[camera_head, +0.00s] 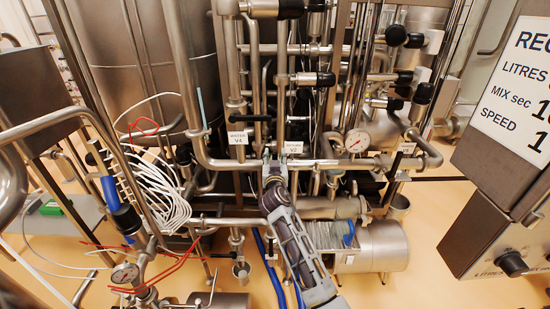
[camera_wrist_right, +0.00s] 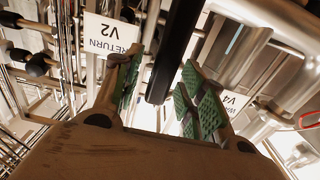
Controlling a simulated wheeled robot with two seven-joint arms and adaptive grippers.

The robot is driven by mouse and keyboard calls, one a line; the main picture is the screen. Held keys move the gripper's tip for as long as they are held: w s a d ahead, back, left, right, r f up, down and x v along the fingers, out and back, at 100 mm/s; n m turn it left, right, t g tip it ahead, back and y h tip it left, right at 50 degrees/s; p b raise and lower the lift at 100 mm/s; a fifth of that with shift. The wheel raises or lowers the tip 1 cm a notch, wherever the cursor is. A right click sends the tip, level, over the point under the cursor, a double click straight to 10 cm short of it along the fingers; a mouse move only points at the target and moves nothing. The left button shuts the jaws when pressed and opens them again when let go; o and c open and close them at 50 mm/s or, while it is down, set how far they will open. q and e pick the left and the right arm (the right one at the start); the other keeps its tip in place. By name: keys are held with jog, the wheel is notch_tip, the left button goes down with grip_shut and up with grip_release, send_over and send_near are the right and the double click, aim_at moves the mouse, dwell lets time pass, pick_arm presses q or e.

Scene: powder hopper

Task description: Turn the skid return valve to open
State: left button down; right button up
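The return valve's white tag (camera_head: 293,147), reading "RETURN V2", hangs on the pipework near the middle of the head view. It also shows upside down in the right wrist view (camera_wrist_right: 111,33). A black bar (camera_wrist_right: 180,45), which looks like the valve handle, runs down between the fingers in the right wrist view. My right gripper (camera_head: 274,162) reaches up from below to just below and left of the tag. In the wrist view its green-padded fingers (camera_wrist_right: 160,72) are apart, with gaps beside the bar; contact is not visible. My left gripper is not in view.
The "WATER V4" tag (camera_head: 238,138) and its black handle (camera_head: 250,118) are close on the left. A horizontal steel pipe (camera_head: 345,163) and a gauge (camera_head: 357,140) are to the right. A recipe panel (camera_head: 515,90) stands far right. Bare floor (camera_head: 420,260) shows at lower right.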

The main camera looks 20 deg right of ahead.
grip_shut()
jog(key=shift+w, duration=0.1)
dwell(0.3)
